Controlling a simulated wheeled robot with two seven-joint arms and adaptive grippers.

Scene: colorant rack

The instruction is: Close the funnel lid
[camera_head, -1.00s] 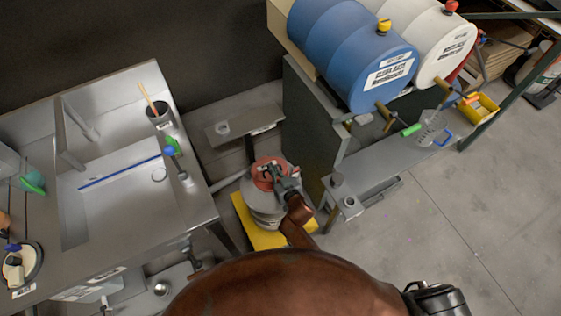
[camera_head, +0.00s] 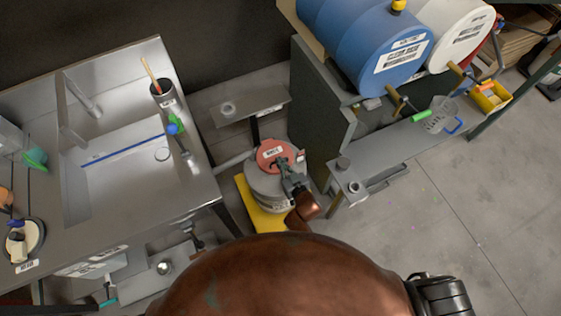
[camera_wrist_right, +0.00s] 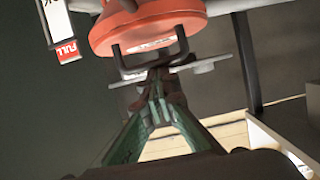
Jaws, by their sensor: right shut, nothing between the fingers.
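The red round funnel lid (camera_head: 272,153), with a white label on it, sits over the top of the grey drum (camera_head: 262,190) in the head view. It looks flat there. In the wrist view the red lid (camera_wrist_right: 150,22) fills the top middle, with a dark U-shaped bracket at its near edge. My right gripper (camera_head: 286,169) is at the lid's near right edge, shut and empty. Its fingertips (camera_wrist_right: 158,76) meet just below the bracket in the wrist view; I cannot tell if they touch it. My left gripper is not in view.
The drum stands on a yellow base (camera_head: 252,212). A steel bench (camera_head: 120,215) is to its left. A grey cabinet (camera_head: 318,110) with a shelf (camera_head: 400,150) is to its right, below the blue barrel (camera_head: 365,40) and white barrel (camera_head: 458,35). Open floor lies at the right.

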